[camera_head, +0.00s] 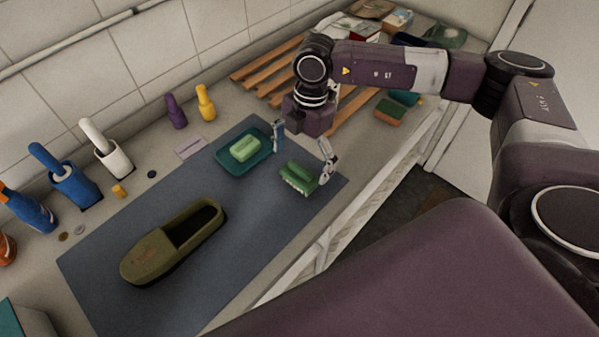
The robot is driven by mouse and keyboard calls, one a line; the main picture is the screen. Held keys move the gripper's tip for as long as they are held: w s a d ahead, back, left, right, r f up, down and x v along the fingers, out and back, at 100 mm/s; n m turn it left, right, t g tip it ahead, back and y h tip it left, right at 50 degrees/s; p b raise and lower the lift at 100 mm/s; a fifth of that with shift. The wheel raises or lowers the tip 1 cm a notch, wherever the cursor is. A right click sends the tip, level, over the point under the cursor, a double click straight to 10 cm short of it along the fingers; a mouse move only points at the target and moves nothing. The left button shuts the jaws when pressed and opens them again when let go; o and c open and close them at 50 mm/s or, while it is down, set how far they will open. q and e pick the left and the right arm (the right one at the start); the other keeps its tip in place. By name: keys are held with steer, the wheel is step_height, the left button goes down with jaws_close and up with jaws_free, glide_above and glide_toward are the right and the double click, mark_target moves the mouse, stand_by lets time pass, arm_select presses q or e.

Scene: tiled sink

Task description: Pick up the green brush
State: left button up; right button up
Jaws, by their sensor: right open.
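The green brush (299,178), with pale bristles along its lower side, lies on the blue-grey mat (215,255) near its far right end. My right gripper (302,158) is just above and behind the brush. Its fingers are spread wide, one to the left of the brush and one at its right end. The gripper is open and holds nothing. I cannot tell whether the right finger touches the brush. My left gripper does not show.
A teal dish (229,165) with a green soap bar (245,148) sits left of the brush. An olive slipper (172,243) lies on the mat. Behind stand purple (176,112) and yellow (206,103) bottles and a wooden rack (265,70). The counter edge is close on the right.

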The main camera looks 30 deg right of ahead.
mark_target(300, 167)
steer(key=f, duration=0.1)
steer(key=f+p, duration=0.1)
steer(key=f, duration=0.1)
steer(key=shift+s+a, duration=0.2)
steer(key=shift+f, duration=0.3)
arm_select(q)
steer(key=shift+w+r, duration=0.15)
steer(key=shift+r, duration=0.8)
arm_select(e)
steer(key=c, duration=1.3)
steer(key=shift+r, duration=0.1)
steer(key=shift+w+r, duration=0.1)
steer(key=shift+r, duration=0.45)
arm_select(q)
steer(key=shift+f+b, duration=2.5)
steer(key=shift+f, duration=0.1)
arm_select(e)
steer(key=shift+r, duration=9.4)
